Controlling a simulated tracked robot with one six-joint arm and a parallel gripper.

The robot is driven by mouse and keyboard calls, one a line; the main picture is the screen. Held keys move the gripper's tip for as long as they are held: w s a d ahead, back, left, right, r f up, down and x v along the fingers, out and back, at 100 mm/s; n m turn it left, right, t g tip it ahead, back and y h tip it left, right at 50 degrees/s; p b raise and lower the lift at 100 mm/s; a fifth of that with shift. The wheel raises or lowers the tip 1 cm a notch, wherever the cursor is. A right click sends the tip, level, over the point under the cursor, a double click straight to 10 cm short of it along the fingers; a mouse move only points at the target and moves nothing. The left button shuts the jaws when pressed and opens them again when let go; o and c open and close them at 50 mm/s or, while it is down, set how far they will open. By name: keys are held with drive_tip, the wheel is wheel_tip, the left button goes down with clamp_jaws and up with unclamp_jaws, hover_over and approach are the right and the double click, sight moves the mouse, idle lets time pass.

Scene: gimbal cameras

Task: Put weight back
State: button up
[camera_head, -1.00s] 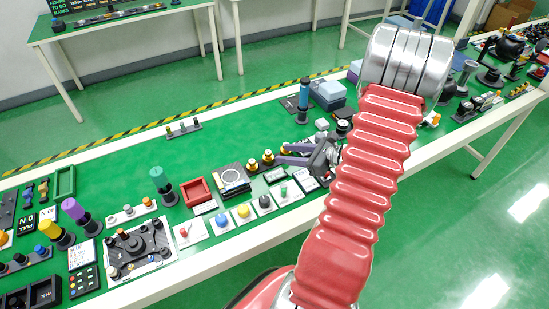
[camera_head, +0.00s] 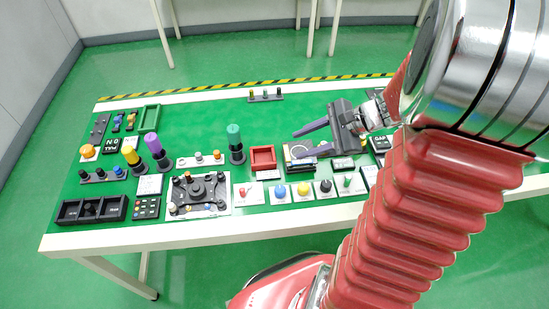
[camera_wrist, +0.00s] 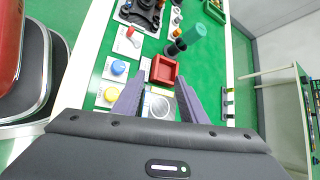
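My gripper (camera_head: 308,141) is open and empty, held above the table with its two purple fingers pointing left. In the wrist view the spread fingers (camera_wrist: 160,80) point towards a red tray (camera_wrist: 153,72). A scale with a round silver plate (camera_wrist: 160,106) shows between the fingers, with nothing visible on the plate. In the head view the scale is partly covered by my gripper. A low dark stand with small upright pieces (camera_head: 265,97) is at the table's back edge. It also shows in the wrist view (camera_wrist: 228,102). I cannot tell which piece is the weight.
A tall green-topped post (camera_head: 236,143) stands left of the red tray. Coloured knobs on white plates (camera_head: 281,193) line the front edge. Purple and yellow posts stand further left. The green surface between the post and the back stand is clear.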

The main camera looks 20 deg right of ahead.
drive_tip(key=s+a+r+n+h, duration=0.7)
drive_tip(key=s+a+r+n, duration=0.4)
drive_tip(key=n, duration=0.8)
drive_tip(key=shift+a+r, duration=0.7)
drive_tip(key=shift+a, duration=0.6)
